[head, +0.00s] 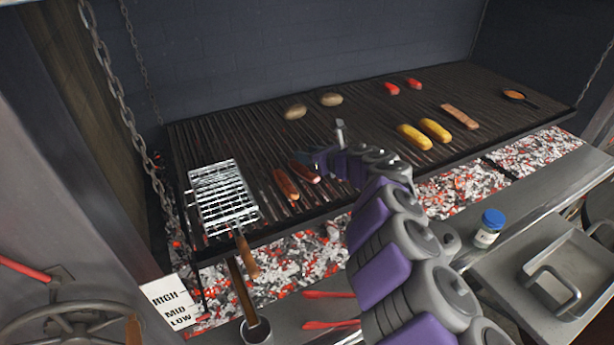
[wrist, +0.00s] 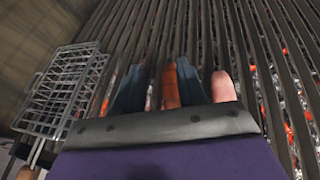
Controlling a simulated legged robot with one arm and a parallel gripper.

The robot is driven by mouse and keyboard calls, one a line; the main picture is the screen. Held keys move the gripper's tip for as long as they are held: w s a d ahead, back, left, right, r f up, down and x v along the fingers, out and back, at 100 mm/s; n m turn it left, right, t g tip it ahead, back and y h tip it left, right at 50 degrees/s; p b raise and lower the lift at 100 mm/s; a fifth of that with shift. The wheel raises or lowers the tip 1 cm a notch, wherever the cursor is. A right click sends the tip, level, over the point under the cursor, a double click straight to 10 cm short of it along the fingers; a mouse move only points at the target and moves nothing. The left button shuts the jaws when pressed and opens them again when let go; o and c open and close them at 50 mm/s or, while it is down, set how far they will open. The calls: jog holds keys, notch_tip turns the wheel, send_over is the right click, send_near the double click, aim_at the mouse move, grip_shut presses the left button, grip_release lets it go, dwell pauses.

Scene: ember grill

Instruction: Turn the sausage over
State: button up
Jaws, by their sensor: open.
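Two sausages lie side by side on the grill grate, a browned one on the left (head: 286,184) and a pinker one on the right (head: 304,172). My gripper (head: 308,158) is over the grate at their far ends, its fingers partly hidden by my arm. In the wrist view my gripper (wrist: 160,90) is open, with dark blue fingers. The browned sausage (wrist: 171,88) shows between the fingers, and the pinker sausage (wrist: 222,88) shows just outside the right finger. The near ends of both are hidden by my wrist. I cannot tell how high the fingers are above the grate.
A wire grill basket (head: 222,197) with a wooden handle lies left of the sausages. Hot coals (head: 300,255) glow below. A blue-lidded jar (head: 488,228) stands on the front shelf.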

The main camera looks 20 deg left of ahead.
jog(key=o, duration=0.5)
jog(key=shift+o, duration=0.2)
